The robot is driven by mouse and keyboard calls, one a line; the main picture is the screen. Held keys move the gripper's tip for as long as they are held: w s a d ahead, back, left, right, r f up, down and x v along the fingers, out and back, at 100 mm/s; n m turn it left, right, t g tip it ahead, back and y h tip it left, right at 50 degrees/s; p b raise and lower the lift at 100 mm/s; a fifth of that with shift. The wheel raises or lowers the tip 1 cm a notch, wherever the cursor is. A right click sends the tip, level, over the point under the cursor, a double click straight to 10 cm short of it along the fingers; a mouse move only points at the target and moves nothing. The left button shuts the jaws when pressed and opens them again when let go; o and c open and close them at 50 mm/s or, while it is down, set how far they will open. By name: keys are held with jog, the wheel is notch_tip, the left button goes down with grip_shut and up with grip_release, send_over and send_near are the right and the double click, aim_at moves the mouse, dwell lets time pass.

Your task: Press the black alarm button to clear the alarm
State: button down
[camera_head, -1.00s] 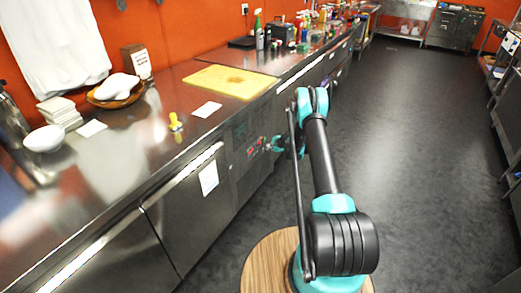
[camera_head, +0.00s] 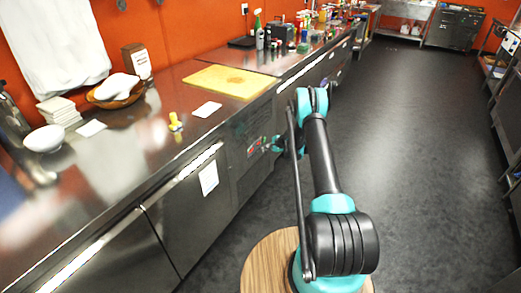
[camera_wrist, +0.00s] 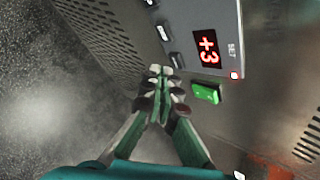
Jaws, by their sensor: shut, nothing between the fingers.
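A grey control panel (camera_wrist: 205,28) on the steel counter front carries a red display (camera_wrist: 208,50) reading "+3", a small lit red light (camera_wrist: 235,75) and a green rocker switch (camera_wrist: 207,93). A column of small dark buttons with pale faces runs along its edge, among them a middle one (camera_wrist: 163,33) and one nearer the fingers (camera_wrist: 177,60). I cannot tell which is the alarm button. My gripper (camera_wrist: 160,78) is shut and empty, its fingertips close beside the panel's edge; contact cannot be told. In the head view my gripper (camera_head: 276,144) is at the counter front.
The steel counter (camera_head: 165,125) runs along the left, holding a yellow cutting board (camera_head: 232,81), a bowl and bottles. A paper sheet (camera_head: 208,178) hangs on a cabinet door. Perforated vents (camera_wrist: 105,25) flank the panel. The dark floor (camera_head: 410,150) to the right is open.

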jog(key=shift+w+a, duration=0.2)
jog(key=shift+a, duration=0.1)
jog(key=shift+w+a, duration=0.2)
jog(key=shift+a, duration=0.1)
dwell(0.7)
dwell(0.4)
jog(key=shift+s+d, duration=0.45)
jog(key=shift+d, duration=0.2)
jog(key=shift+s+d, duration=0.75)
jog(key=shift+d, duration=0.25)
jog(key=shift+s+d, duration=0.75)
jog(key=shift+d, duration=0.25)
jog(key=shift+r, duration=0.1)
